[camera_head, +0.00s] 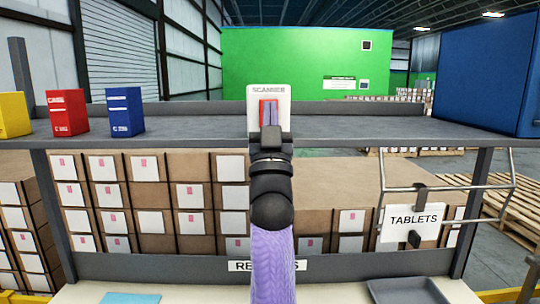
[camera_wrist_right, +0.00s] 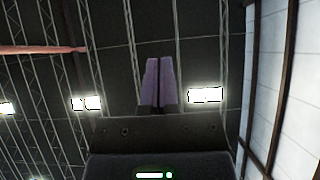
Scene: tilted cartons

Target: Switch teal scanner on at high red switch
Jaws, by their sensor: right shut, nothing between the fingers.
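A white plate labelled SCANNER (camera_head: 254,94) stands upright above the shelf, bearing a red switch (camera_head: 262,113). My right gripper (camera_head: 269,104) is in front of the plate, its lilac fingers over the middle of the switch and hiding most of it. I cannot tell whether the fingers touch the switch. In the right wrist view the fingers (camera_wrist_right: 158,62) are shut together with nothing between them, pointing up towards the ceiling. No teal scanner can be made out. My left gripper is not in view.
Yellow (camera_head: 14,115), red (camera_head: 67,113) and blue (camera_head: 124,110) cartons stand on the shelf (camera_head: 190,131) at left. A large blue box (camera_head: 485,70) stands at right. A wire frame with a TABLETS sign (camera_head: 414,220) and a grey tray (camera_head: 408,291) are lower right.

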